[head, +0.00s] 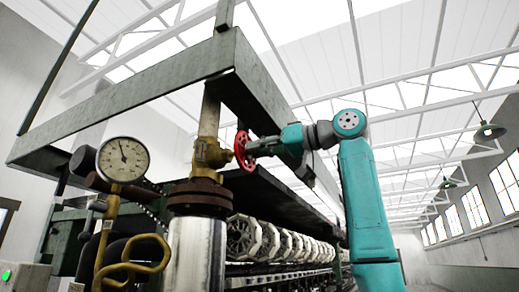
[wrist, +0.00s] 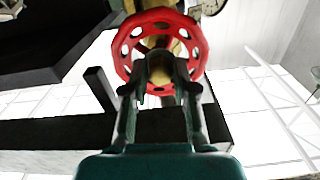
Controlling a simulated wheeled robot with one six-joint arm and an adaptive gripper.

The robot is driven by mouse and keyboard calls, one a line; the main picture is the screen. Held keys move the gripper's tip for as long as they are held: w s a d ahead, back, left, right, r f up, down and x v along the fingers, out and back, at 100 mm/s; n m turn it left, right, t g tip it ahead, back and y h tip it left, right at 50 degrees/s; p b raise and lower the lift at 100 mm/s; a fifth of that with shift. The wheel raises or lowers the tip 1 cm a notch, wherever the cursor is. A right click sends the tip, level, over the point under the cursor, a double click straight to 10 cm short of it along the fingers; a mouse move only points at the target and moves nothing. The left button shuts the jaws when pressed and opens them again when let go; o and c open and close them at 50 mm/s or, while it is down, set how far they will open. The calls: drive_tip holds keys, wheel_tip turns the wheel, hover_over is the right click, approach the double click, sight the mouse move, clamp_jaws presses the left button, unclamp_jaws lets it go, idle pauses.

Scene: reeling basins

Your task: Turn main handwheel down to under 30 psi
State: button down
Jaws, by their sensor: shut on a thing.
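The red handwheel (head: 244,150) sits on a brass valve (head: 211,154) on the vertical pipe in the head view. My gripper (head: 262,148) reaches it from the right and is shut on it. In the wrist view the handwheel (wrist: 197,50) faces me, with round holes in its disc, and my gripper (wrist: 160,72) has its fingers at the lower middle of the wheel. The fingertips partly hide the hub. A round white pressure gauge (head: 123,160) stands left of the valve. Its dark needle points nearly straight up; the figures are too small to read.
A grey-green beam frame (head: 120,100) runs above the valve and to its right. Below are a rusty flange (head: 201,192), a shiny cylinder (head: 196,250) and a curled brass pipe (head: 140,266). A row of pale reels (head: 245,237) extends behind. Open air lies right of my arm.

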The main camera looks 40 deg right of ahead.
drive_tip(key=m, duration=2.7)
drive_tip(key=shift+f+m, duration=0.1)
drive_tip(key=shift+m, duration=0.2)
drive_tip(key=c, duration=1)
unclamp_jaws()
drive_tip(key=shift+c, duration=0.2)
clamp_jaws()
drive_tip(key=shift+m, duration=2.1)
